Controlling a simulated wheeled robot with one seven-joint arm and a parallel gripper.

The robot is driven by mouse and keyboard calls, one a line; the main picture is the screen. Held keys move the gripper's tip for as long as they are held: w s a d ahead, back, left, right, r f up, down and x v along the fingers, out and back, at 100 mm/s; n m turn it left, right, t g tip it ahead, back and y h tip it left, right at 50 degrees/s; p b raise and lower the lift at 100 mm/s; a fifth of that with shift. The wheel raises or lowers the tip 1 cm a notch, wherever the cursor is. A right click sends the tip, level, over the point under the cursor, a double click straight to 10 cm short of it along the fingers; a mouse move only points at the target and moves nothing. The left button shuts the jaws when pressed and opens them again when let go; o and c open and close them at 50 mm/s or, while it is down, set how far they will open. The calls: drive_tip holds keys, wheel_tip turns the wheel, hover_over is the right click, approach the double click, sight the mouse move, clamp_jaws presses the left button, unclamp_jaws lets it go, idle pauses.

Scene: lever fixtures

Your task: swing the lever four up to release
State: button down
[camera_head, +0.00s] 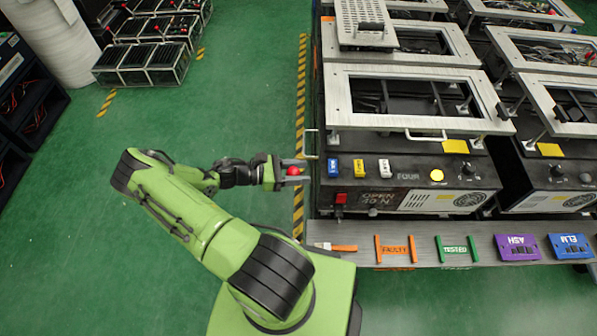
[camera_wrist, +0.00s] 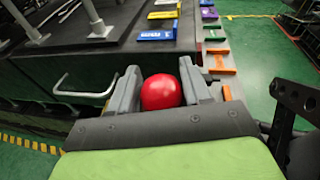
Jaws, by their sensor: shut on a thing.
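The lever's red ball knob (camera_head: 293,171) is at the left side of the fixture marked FOUR (camera_head: 408,177). In the wrist view the red knob (camera_wrist: 160,92) sits between the two grey fingers. My gripper (camera_head: 292,172) is shut on the knob, reaching in from the left; it fills the lower middle of the wrist view (camera_wrist: 158,95). The lever's shaft is hidden by the knob and fingers. A framed metal plate (camera_head: 340,102) lies level on top of the fixture. A label reading OPEN 40 N (camera_head: 378,202) is on its front.
A pale bar handle (camera_head: 311,145) stands out from the fixture's side, close to my gripper; it also shows in the wrist view (camera_wrist: 85,93). A grey shelf (camera_head: 450,262) with coloured tags runs along the front. Green floor is free at left.

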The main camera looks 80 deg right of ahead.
drive_tip(key=shift+w+d+r+n+y+p, duration=0.2)
drive_tip(key=shift+d+r+n+y+p, duration=0.1)
drive_tip(key=shift+d+r+n+p, duration=0.45)
drive_tip(key=shift+d+r, duration=0.1)
drive_tip(key=shift+d, duration=0.05)
drive_tip(key=c, duration=0.6)
unclamp_jaws()
drive_tip(key=shift+d, duration=0.1)
drive_tip(key=shift+r, duration=0.1)
drive_tip(key=v, duration=1.5)
drive_tip(key=shift+w+r, duration=0.15)
drive_tip(key=shift+w, duration=0.2)
